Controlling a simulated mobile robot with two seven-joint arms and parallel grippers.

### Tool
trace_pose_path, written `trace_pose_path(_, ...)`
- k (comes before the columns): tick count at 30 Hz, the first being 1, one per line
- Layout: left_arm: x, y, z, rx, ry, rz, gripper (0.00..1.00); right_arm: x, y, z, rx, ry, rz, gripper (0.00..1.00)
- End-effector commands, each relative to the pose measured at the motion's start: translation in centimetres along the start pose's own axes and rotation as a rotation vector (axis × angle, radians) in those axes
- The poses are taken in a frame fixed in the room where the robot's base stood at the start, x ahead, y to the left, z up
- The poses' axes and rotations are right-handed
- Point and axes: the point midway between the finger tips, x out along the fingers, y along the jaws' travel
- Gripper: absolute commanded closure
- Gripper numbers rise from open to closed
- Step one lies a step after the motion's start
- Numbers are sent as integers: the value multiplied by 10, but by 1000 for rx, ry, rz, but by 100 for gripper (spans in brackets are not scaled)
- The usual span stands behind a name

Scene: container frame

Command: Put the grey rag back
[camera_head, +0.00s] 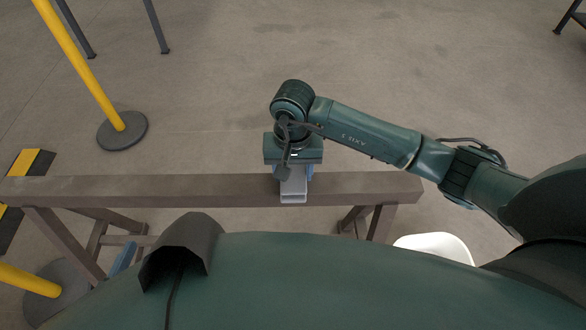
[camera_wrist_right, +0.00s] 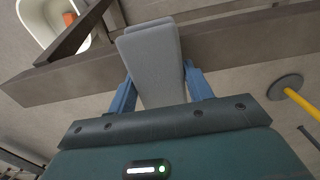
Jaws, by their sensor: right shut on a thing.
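The grey rag (camera_head: 293,188) is a light grey, folded-looking strip in the head view, in front of the brown beam of a trestle (camera_head: 110,187). My right gripper (camera_head: 291,172) points down over the beam, right of its middle, and is shut on the rag. In the right wrist view the rag (camera_wrist_right: 152,62) sits between the two blue fingers of my right gripper (camera_wrist_right: 161,85), with its far end over the beam (camera_wrist_right: 235,40). I cannot tell whether the rag touches the beam.
A white tub (camera_head: 437,246) stands on the floor right of the trestle; the wrist view shows an orange thing (camera_wrist_right: 69,18) in it. The floor beyond the beam is mostly clear.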

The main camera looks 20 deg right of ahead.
Motion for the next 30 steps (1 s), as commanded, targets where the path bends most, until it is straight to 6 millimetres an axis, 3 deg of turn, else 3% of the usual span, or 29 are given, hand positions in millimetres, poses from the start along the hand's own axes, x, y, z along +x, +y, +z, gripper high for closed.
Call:
trace_pose_path(2,2,1,4,3,-4,3,24,3,0,0,0,1,0,68)
trace_pose_path(3,3,2,3,4,-5,5,24,2,0,0,0,1,0,47)
trace_pose_path(10,5,2,1,6,3,7,24,2,0,0,0,0,0,28)
trace_pose_path(21,3,0,-3,0,6,2,24,-6,0,0,0,2,-2,28)
trace_pose_path(30,-1,-1,-1,-9,-13,-3,24,-68,0,-2,-1,6,-1,28)
